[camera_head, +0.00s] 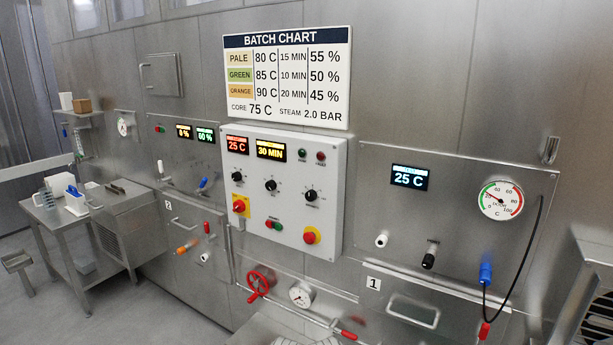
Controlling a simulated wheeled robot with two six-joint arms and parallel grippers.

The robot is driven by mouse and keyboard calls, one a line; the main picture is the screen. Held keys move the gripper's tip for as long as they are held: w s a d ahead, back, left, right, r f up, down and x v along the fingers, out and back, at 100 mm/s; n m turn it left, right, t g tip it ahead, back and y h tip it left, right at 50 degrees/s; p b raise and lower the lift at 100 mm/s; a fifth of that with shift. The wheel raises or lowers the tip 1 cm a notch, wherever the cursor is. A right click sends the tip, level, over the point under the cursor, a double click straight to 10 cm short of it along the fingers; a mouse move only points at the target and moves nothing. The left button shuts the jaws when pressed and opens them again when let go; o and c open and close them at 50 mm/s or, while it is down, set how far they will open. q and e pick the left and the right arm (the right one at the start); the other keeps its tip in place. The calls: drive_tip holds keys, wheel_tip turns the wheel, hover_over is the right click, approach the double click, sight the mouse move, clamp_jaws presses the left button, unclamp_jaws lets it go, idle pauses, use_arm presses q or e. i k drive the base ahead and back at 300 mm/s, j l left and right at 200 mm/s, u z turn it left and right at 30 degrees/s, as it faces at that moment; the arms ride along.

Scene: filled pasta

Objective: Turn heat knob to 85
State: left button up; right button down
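A white control box (328,160) is mounted on the steel wall. Its red display (237,141) reads 25 C, and its yellow display (271,150) reads 30 MIN. Below them are three black knobs: a left knob (237,176) under the red display, a middle knob (270,185), and a right knob (311,196). Their labels are too small to read, so I cannot tell for certain which one is the heat knob. Neither of my grippers is in view.
A batch chart (287,76) above lists GREEN at 85 C. A red valve wheel (260,283) and a gauge (301,294) are below. A panel (460,200) with a dial and cable is right. A side table (65,213) stands left.

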sight(236, 176)
drive_tip(key=z, duration=1.3)
drive_tip(key=u, duration=1.5)
drive_tip(key=i+j, duration=1)
drive_tip(key=i+l+z, duration=0.05)
drive_tip(key=i, duration=0.1)
